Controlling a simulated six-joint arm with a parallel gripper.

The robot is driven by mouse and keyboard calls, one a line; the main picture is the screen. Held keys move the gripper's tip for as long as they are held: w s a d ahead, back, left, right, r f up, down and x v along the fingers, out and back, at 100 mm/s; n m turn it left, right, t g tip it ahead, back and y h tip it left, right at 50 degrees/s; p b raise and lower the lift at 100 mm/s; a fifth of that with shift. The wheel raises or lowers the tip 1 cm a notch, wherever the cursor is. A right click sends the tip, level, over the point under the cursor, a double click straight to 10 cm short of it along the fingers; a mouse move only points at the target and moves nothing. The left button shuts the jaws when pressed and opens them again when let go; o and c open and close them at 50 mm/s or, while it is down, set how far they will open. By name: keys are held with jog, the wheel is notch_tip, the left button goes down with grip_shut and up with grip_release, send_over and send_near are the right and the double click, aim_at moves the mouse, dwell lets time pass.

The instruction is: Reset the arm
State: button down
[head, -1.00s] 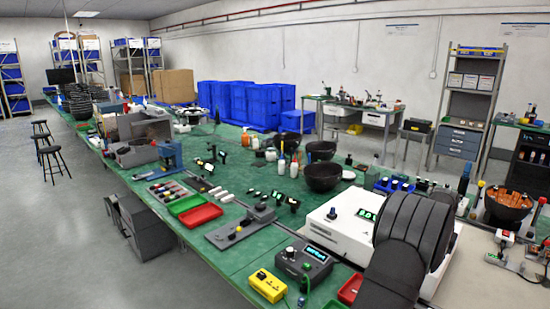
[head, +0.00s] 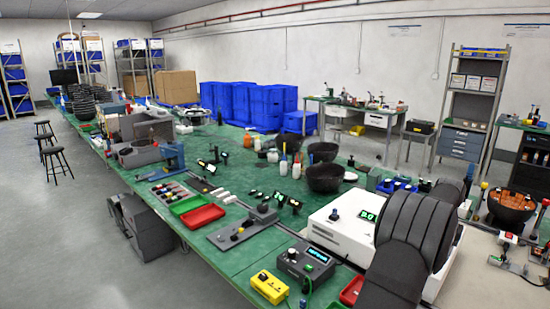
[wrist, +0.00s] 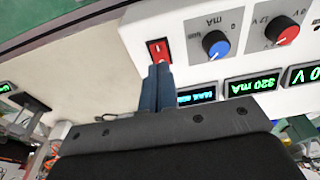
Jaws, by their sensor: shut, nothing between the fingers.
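My gripper (wrist: 157,72) shows in the wrist view with its two dark blue fingers together and nothing between them. Its tips are right by a red rocker switch (wrist: 158,50) on the front panel of a white power supply (wrist: 190,20). I cannot tell whether they touch it. A blue knob (wrist: 215,44), a red knob (wrist: 282,30) and green-lit displays (wrist: 252,85) are beside the switch. In the head view the white power supply (head: 335,222) stands on the green bench, partly behind my dark arm. The gripper is hidden there.
An orange-filled bowl (head: 510,206) is to the right. The pale bench top at lower right has some clear room.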

notch_tip(320, 180, down, 4)
jog(key=shift+r, duration=0.15)
notch_tip(320, 180, up, 9)
jog(key=s+d+f+m, duration=0.1)
jog(key=s+d+f, duration=0.1)
jog(key=s+f, duration=0.2)
jog(key=s+d+f+g, duration=0.1)
jog(key=s+d+f, duration=0.2)
jog(key=s+f, duration=0.2)
jog(key=shift+s+d+m, duration=0.25)
jog(key=shift+s+m, duration=0.15)
jog(key=shift+s, duration=0.75)
jog(key=shift+r, duration=0.1)
